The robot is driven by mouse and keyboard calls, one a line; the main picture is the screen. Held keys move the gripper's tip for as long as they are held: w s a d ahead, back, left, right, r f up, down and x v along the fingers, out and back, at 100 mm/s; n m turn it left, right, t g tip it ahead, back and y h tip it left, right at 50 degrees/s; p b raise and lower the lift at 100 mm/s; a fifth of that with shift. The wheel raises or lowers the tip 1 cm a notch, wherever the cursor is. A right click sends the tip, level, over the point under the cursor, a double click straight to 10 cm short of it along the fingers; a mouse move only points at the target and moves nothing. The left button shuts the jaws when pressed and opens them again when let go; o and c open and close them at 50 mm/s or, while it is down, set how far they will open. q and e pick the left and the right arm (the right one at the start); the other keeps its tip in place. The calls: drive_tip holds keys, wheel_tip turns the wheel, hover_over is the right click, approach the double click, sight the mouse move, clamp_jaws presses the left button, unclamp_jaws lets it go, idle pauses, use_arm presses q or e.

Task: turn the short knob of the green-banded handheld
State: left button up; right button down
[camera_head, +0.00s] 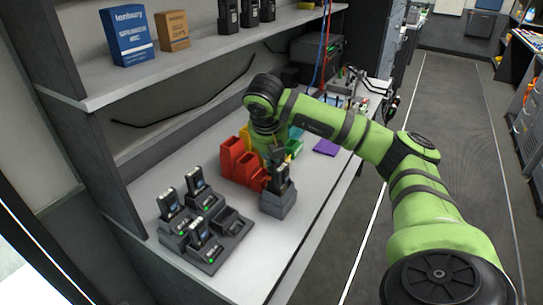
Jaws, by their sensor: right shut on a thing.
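A dark handheld (281,181) stands upright in a single grey charger (278,204) near the front edge of the worktop. Its coloured band is too small to make out. My right gripper (275,156) points down at the top of this handheld and is shut on its short knob. The knob itself is hidden by the fingers. Several more handhelds, such as one at the left (170,205), stand in a dark multi-slot charger (226,245) to the left. My left gripper is not in view.
A purple pad (326,147) lies to the right. A shelf (190,62) with blue (128,35) and brown boxes overhangs the back. The front right worktop is clear.

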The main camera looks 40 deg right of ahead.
drive_tip(key=c, duration=1.3)
unclamp_jaws()
drive_tip(key=shift+r, duration=0.15)
drive_tip(key=v, duration=1.2)
drive_tip(key=shift+s, duration=0.1)
